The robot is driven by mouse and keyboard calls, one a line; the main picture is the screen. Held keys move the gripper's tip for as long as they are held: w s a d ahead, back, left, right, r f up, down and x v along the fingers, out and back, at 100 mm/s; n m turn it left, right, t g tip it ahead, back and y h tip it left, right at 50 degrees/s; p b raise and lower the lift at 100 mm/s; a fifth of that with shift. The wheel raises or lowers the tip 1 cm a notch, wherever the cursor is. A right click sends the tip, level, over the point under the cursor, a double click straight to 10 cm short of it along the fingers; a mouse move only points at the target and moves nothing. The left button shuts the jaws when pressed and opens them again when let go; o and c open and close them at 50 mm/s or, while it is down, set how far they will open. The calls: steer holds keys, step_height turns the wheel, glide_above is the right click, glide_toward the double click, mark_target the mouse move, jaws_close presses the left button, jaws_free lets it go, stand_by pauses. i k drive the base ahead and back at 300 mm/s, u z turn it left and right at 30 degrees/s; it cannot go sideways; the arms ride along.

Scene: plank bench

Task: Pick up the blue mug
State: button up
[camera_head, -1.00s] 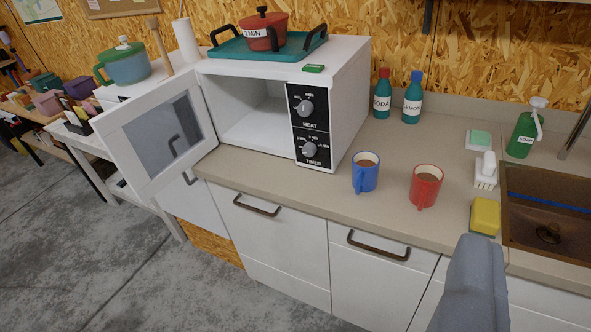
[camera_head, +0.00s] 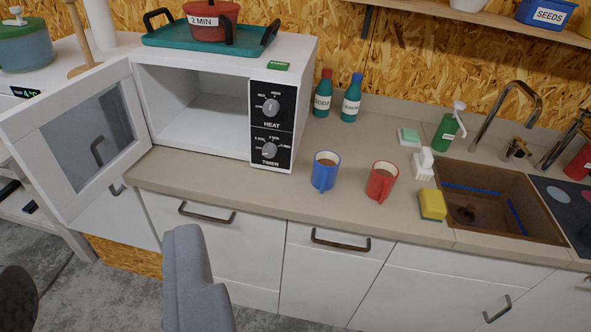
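The blue mug (camera_head: 325,171) stands upright on the beige counter, in front of the microwave's right side. It holds a brown drink, and its handle faces the front. A red mug (camera_head: 381,181) with a similar drink stands close to its right, apart from it. A grey part of my gripper (camera_head: 193,278) shows at the lower left of the picture, in front of the cabinet and well away from the mugs. Its fingertips cannot be made out, and I see nothing held.
The open microwave (camera_head: 302,75) stands left of the mugs, its door (camera_head: 72,140) swung out left. Soda (camera_head: 322,95) and lemon (camera_head: 351,100) bottles stand behind. A yellow sponge (camera_head: 432,205), brush (camera_head: 423,163) and sink (camera_head: 505,178) are right. Counter (camera_head: 255,190) front-left of the mugs is clear.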

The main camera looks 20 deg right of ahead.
mark_target(326, 164)
steer(key=u, duration=0.1)
steer(key=i, duration=1)
steer(key=z, duration=0.1)
